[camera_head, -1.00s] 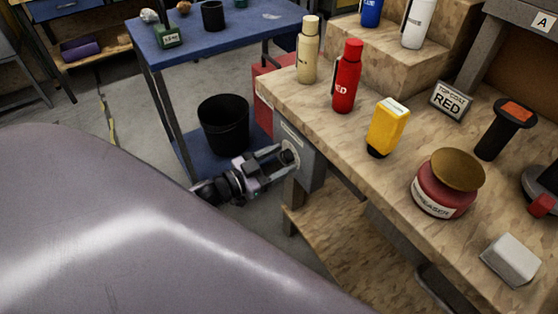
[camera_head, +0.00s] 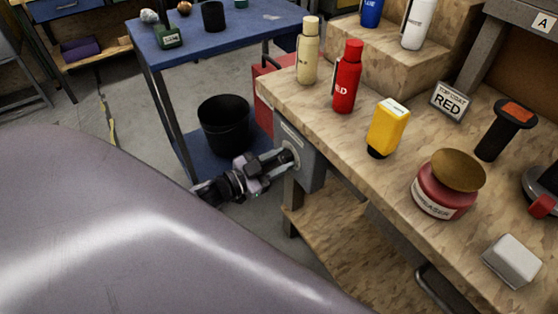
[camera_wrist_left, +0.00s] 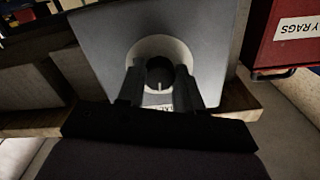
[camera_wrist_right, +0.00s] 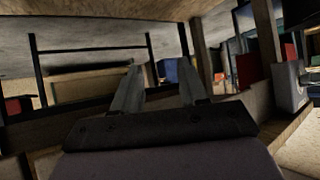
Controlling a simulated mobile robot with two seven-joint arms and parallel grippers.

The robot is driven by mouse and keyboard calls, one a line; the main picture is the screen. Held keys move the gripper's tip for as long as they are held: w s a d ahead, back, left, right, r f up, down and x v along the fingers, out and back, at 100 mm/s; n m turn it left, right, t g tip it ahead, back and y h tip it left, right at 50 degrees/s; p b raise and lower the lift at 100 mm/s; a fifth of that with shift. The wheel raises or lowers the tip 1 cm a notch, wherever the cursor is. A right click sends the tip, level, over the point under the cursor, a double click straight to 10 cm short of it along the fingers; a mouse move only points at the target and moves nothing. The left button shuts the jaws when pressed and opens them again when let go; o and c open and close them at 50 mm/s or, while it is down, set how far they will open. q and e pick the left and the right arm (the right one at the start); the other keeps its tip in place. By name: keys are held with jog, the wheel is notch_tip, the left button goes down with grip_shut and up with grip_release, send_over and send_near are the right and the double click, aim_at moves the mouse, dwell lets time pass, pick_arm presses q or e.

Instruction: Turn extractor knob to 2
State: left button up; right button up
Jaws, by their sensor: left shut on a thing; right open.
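The extractor knob (camera_wrist_left: 160,72) is a dark round knob with a pale pointer line, set in a pale round dial on a grey box (camera_wrist_left: 105,35). In the head view the grey box (camera_head: 312,160) is fixed at the bench's left end. My left gripper (camera_wrist_left: 160,88) is shut on the knob, one finger on each side. In the head view my left gripper (camera_head: 278,162) reaches the dial from the left. The pointer line looks vertical in the wrist view; the dial numbers cannot be read. My right gripper (camera_wrist_right: 160,75) is open and empty, with bench legs and shelves beyond it.
The workbench (camera_head: 320,105) carries a cream bottle (camera_head: 308,52), a red bottle (camera_head: 347,78), a yellow bottle (camera_head: 388,128) and a red jar (camera_head: 440,190). A blue table (camera_head: 225,30) and a black bin (camera_head: 225,122) stand behind my left arm. A red box (camera_wrist_left: 288,35) is beside the grey box.

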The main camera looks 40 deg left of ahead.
pick_arm(q)
jog(key=m, duration=0.7)
jog(key=shift+a+b, duration=0.1)
jog(key=shift+b, duration=0.25)
jog(key=m, duration=0.3)
jog(key=shift+m+b, duration=0.4)
jog(key=shift+r+m+b, duration=0.1)
jog(key=shift+m+b, duration=0.4)
jog(key=shift+m, duration=1.4)
jog(key=o, duration=1)
jog(key=shift+o, duration=0.2)
